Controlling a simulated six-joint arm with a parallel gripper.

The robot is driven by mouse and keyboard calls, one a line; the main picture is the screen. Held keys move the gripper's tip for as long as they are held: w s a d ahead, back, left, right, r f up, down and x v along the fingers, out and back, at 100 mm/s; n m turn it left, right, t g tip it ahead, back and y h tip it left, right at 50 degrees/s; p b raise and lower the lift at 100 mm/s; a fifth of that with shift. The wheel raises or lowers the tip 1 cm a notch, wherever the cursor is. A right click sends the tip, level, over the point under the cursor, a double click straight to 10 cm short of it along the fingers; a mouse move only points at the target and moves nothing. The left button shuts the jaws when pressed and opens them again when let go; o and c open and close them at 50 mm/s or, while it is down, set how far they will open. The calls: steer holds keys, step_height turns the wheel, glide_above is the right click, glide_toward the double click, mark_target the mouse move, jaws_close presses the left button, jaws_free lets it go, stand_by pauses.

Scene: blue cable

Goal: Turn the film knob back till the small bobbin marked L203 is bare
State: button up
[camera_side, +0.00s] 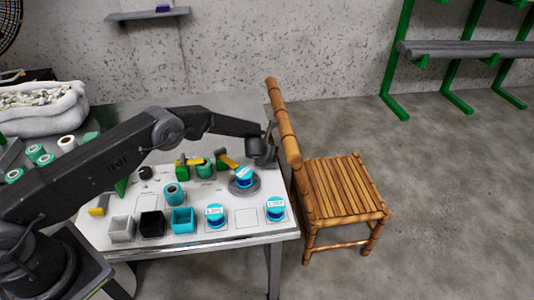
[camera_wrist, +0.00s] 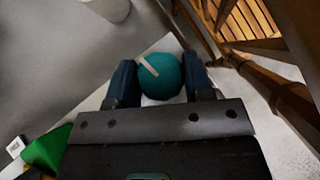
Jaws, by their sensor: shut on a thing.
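In the wrist view, my gripper (camera_wrist: 160,88) is shut on a round teal knob (camera_wrist: 158,78) with a pale pointer mark, one dark finger on each side of it. In the side view, my gripper (camera_side: 262,153) is low at the table's right back edge, and the knob cannot be made out there. A blue bobbin (camera_side: 244,178) with a white label stands on a round grey disc just below my gripper. Two more labelled blue bobbins stand near the front, one in the middle (camera_side: 215,216) and one at the right (camera_side: 275,210). The labels are too small to read, so I cannot tell which is L203.
Grey (camera_side: 121,229), black (camera_side: 152,224) and teal (camera_side: 183,220) boxes line the table's front. Green and yellow parts (camera_side: 187,163) and teal spools (camera_side: 173,193) stand behind them. A bamboo chair (camera_side: 340,190) stands close against the table's right side.

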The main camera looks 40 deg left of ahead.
steer(key=shift+n+g+y, duration=0.4)
steer(key=shift+n+y, duration=0.5)
steer(key=shift+n, duration=0.4)
steer(key=o, duration=0.9)
steer(key=v, duration=1.3)
steer(key=shift+s+d+r, duration=0.2)
steer(key=shift+d+r, duration=0.05)
steer(key=shift+r, duration=0.05)
